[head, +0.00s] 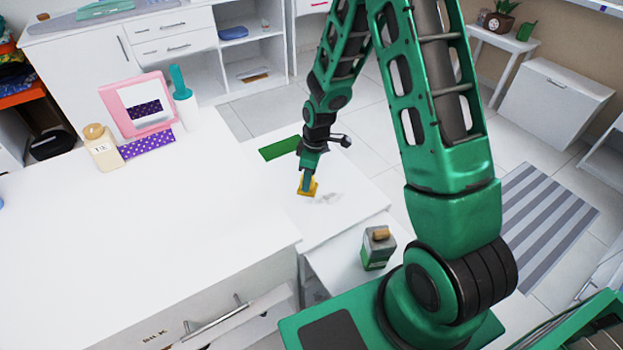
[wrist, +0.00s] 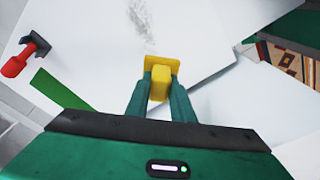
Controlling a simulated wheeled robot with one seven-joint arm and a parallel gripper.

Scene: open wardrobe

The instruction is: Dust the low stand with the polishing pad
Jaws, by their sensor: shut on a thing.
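The yellow polishing pad (head: 307,187) is held by my gripper (head: 306,178) over the white low stand (head: 345,213). In the wrist view the pad (wrist: 160,82) sits between the two green fingers of my gripper (wrist: 160,92), which are shut on its block. The pad is at or very close to the stand's top; I cannot tell if it touches. A grey dusty smudge (head: 328,198) lies on the stand just right of the pad. In the wrist view the smudge (wrist: 141,22) lies beyond the pad.
A green strip (head: 280,148) lies at the stand's far side. A green bottle (head: 378,248) stands on a lower white surface nearby.

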